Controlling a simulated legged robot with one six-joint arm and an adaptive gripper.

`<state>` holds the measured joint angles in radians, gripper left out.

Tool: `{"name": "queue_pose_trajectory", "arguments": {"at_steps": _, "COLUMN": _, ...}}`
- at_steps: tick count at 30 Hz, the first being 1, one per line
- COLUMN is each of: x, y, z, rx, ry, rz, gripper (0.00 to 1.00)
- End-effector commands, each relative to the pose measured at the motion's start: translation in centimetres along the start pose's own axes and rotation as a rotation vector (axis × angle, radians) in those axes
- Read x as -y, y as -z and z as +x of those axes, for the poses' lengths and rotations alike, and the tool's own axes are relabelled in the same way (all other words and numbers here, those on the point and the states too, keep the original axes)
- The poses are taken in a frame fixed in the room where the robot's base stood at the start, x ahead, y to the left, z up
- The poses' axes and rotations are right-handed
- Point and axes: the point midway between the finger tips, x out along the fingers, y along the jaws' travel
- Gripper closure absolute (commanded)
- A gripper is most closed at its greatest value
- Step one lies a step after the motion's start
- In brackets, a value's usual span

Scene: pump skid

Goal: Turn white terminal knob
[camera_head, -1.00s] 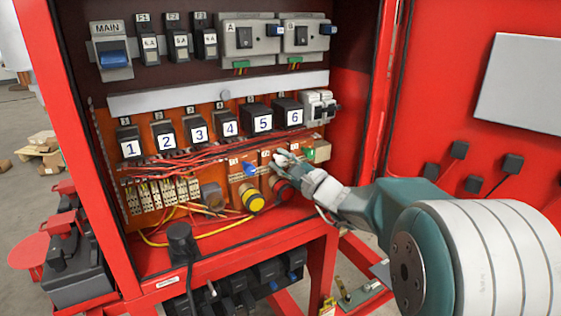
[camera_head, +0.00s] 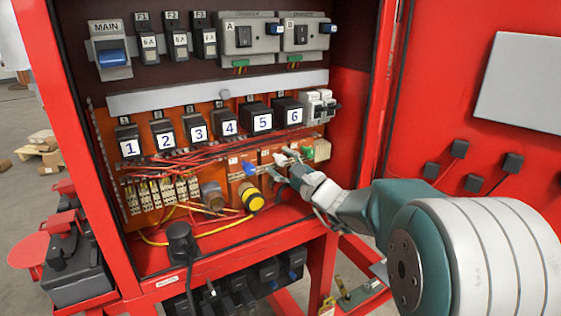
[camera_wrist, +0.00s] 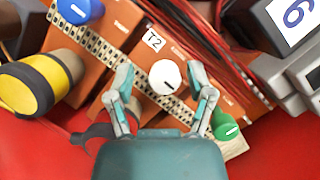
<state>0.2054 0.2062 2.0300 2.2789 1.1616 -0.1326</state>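The white terminal knob (camera_wrist: 167,76) sits on an orange block beside the T2 label (camera_wrist: 153,40) in the wrist view. It also shows, small, in the head view (camera_head: 280,159). My gripper (camera_wrist: 162,82) is open, with one finger on each side of the knob. In the wrist view I see space between each finger and the knob, and nothing is held. In the head view my gripper (camera_head: 284,164) is at the lower right of the terminal row; its fingers partly cover the blocks there.
A blue knob (camera_wrist: 76,10) and a green knob (camera_wrist: 226,128) flank the white one. A yellow button (camera_wrist: 28,88) is at left. Red wires (camera_head: 170,157) run above the row. The red cabinet's right post (camera_head: 379,95) stands close to my arm.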

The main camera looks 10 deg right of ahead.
Motion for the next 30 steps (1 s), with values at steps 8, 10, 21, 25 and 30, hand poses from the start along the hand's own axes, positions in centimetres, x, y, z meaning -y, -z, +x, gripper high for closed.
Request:
{"name": "queue_pose_trajectory", "arguments": {"at_steps": 8, "x": 0.2, "y": -0.2, "z": -0.2, "rx": 0.004, "ry": 0.004, "rz": -0.003, "gripper": 0.31}}
{"name": "queue_pose_trajectory", "arguments": {"at_steps": 10, "x": 0.3, "y": -0.2, "z": -0.8, "rx": 0.004, "ry": 0.005, "rz": -0.004, "gripper": 0.31}}
{"name": "queue_pose_trajectory", "arguments": {"at_steps": 21, "x": 0.2, "y": 0.0, "z": -8.0, "rx": -0.001, "ry": 0.006, "rz": -0.003, "gripper": 0.31}}
{"name": "queue_pose_trajectory", "arguments": {"at_steps": 25, "x": 0.1, "y": 0.1, "z": -10.2, "rx": -0.001, "ry": 0.005, "rz": -0.003, "gripper": 0.31}}
{"name": "queue_pose_trajectory", "arguments": {"at_steps": 30, "x": 0.0, "y": 0.1, "z": -11.7, "rx": 0.000, "ry": 0.003, "rz": -0.002, "gripper": 0.31}}
